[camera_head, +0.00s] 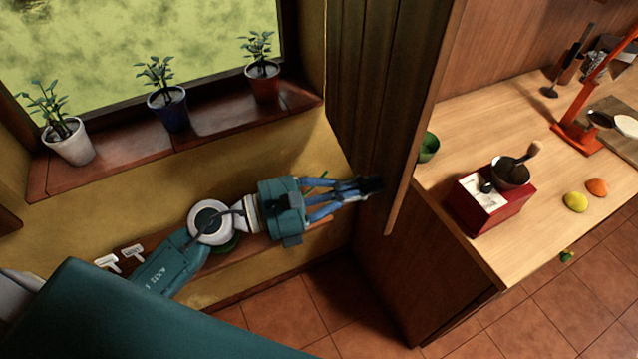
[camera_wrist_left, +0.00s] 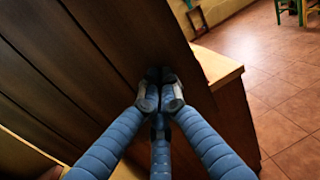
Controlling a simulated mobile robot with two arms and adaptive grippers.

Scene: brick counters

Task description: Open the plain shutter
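The plain shutter (camera_head: 375,80) is a dark brown panel of upright planks, right of the window and beside the wooden counter. Its lighter right edge (camera_head: 415,140) runs down in front of the counter's left end. My left gripper (camera_head: 372,186) reaches from the left to the lower part of the panel. In the left wrist view its blue fingers (camera_wrist_left: 158,88) converge, with grey tips close together against or just in front of the dark planks (camera_wrist_left: 100,45). Nothing is visible between the tips, and exact contact is hidden. My right gripper is not in view.
Potted plants stand on the windowsill (camera_head: 215,122) above my left arm. The counter (camera_head: 490,115) at the right holds a red grinder (camera_head: 487,205), a green cup (camera_head: 428,147), and yellow and orange fruit.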

